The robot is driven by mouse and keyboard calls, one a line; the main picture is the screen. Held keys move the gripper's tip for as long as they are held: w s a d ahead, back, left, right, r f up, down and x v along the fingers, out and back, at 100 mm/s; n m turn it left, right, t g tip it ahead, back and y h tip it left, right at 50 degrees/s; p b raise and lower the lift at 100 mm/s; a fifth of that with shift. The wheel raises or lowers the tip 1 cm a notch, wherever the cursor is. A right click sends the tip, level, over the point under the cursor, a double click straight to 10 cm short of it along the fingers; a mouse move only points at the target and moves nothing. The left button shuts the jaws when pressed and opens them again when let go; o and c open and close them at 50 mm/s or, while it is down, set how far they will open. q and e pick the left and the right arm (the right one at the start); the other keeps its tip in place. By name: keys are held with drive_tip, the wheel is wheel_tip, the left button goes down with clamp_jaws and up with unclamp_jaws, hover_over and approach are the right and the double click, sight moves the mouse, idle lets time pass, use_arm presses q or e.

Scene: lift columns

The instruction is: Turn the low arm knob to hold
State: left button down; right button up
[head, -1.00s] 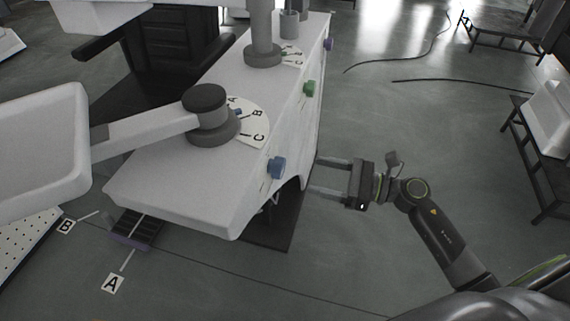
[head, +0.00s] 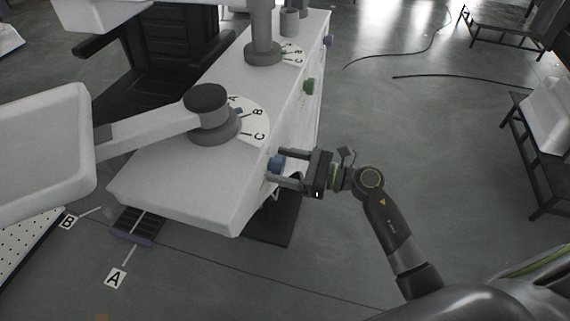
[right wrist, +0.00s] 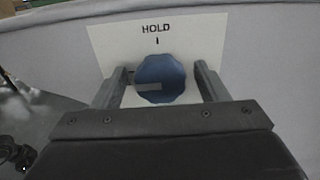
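The blue knob (head: 276,163) sits on the near part of the white column housing's right side. In the right wrist view, the knob (right wrist: 165,72) is on a pale plate (right wrist: 205,45) with the word HOLD and a tick above it. The knob's light pointer mark faces left, away from the tick. My right gripper (head: 279,168) is at the knob. Its fingers are open on either side, with small gaps visible in the wrist view. My left gripper is not in view.
The white housing (head: 170,185) carries a low arm (head: 150,132) with a lettered dial (head: 256,125) on top. A green knob (head: 309,86) and a purple knob (head: 328,41) are farther along the same side. Open floor lies right of the housing.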

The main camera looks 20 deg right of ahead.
drive_tip(key=c, duration=0.8)
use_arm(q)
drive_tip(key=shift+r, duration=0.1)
